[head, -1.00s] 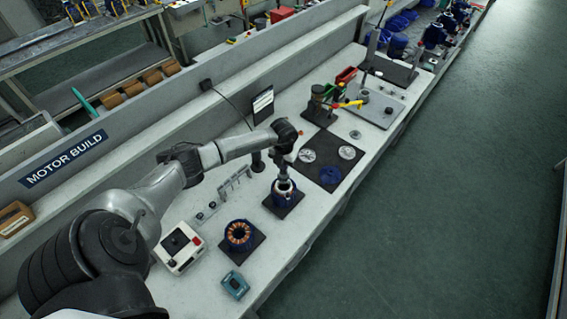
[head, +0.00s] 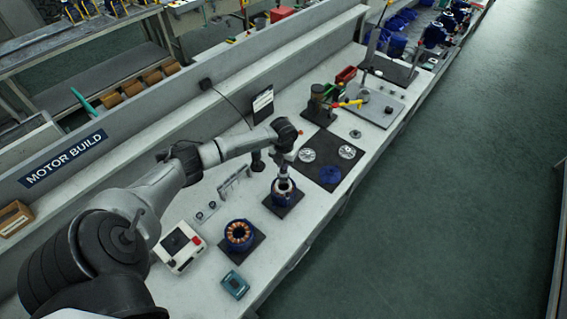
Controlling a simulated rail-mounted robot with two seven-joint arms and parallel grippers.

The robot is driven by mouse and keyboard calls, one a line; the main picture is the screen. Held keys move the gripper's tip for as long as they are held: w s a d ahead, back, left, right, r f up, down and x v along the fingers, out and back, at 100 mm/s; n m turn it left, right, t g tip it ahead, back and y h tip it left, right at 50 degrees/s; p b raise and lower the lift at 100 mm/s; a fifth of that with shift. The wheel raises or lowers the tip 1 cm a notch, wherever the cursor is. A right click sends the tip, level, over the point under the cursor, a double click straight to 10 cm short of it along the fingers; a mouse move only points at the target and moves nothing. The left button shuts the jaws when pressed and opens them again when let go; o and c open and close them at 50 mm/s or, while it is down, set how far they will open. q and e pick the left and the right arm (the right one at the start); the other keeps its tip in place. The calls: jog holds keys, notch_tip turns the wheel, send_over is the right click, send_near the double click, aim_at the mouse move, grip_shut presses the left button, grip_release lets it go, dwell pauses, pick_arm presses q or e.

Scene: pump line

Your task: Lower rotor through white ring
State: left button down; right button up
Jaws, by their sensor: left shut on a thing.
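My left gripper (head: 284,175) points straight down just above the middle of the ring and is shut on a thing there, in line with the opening. That thing, likely the rotor, is mostly hidden by the fingers and the ring. How deep it sits, and whether it touches the ring, is too small to tell. My right gripper is not in view.
A blue stator with copper windings (head: 239,235) sits on a nearer mat. A white control box (head: 180,247) and a teal device (head: 235,285) lie near it. Metal discs (head: 347,152) and a blue part (head: 330,174) lie on a dark mat beyond.

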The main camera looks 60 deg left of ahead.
pick_arm(q)
jog(key=shift+f+b, duration=0.45)
dwell(0.6)
jog(key=shift+f, duration=0.1)
dwell(0.5)
jog(key=shift+f+b, duration=0.45)
jog(key=shift+f, duration=0.05)
dwell(0.4)
jog(key=shift+f+b, duration=0.4)
jog(key=shift+f, duration=0.2)
dwell(0.9)
